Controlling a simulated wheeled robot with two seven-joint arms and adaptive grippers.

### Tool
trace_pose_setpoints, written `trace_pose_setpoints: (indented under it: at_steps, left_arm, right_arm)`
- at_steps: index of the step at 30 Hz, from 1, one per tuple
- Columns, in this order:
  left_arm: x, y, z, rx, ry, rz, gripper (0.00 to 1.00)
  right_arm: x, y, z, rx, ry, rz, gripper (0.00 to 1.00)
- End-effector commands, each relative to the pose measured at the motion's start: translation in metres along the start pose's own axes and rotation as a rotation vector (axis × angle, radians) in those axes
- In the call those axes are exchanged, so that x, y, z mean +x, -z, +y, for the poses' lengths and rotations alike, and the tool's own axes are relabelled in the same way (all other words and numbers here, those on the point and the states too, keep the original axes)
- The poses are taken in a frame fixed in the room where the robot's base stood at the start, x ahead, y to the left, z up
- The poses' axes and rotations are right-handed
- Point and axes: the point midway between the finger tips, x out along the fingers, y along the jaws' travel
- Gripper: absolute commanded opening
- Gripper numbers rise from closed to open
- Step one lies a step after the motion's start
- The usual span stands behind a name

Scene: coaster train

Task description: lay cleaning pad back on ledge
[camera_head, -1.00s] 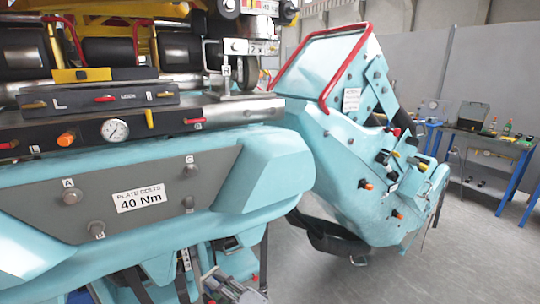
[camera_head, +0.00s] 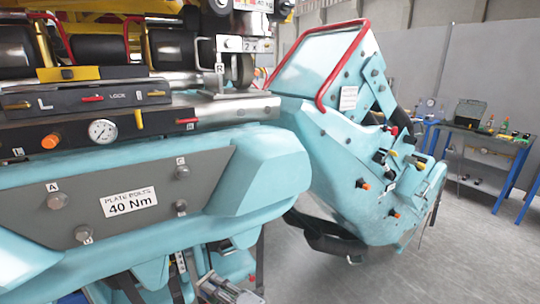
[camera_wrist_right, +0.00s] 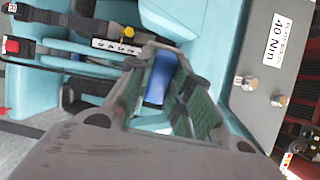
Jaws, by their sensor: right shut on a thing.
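My right gripper (camera_head: 222,288) shows at the bottom edge of the head view, partly cut off, below the teal car body. In the right wrist view my right gripper (camera_wrist_right: 158,85) is shut on a blue piece, the cleaning pad (camera_wrist_right: 158,78). Green textured surfaces flank the pad; I cannot tell whether they are finger linings. The pad cannot be made out in the head view. I cannot tell which surface is the ledge. My left gripper is out of view.
The teal car front has a grey bolt plate (camera_head: 148,207) marked 40 Nm, also in the right wrist view (camera_wrist_right: 268,75). A gauge panel (camera_head: 70,128) lies above. Straps hang near my gripper. A second teal car part (camera_head: 370,180) stands right, with grey floor beyond.

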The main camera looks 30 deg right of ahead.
Motion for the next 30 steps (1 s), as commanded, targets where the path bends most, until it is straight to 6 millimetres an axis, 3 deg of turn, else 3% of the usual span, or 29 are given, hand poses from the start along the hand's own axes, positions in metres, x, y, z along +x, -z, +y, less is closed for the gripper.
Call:
trace_pose_setpoints:
  at_steps: [30]
  left_arm:
    - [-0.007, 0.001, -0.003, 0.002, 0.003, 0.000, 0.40]
  right_arm:
    - [-0.031, 0.037, 0.071, -0.006, -0.096, -0.100, 0.00]
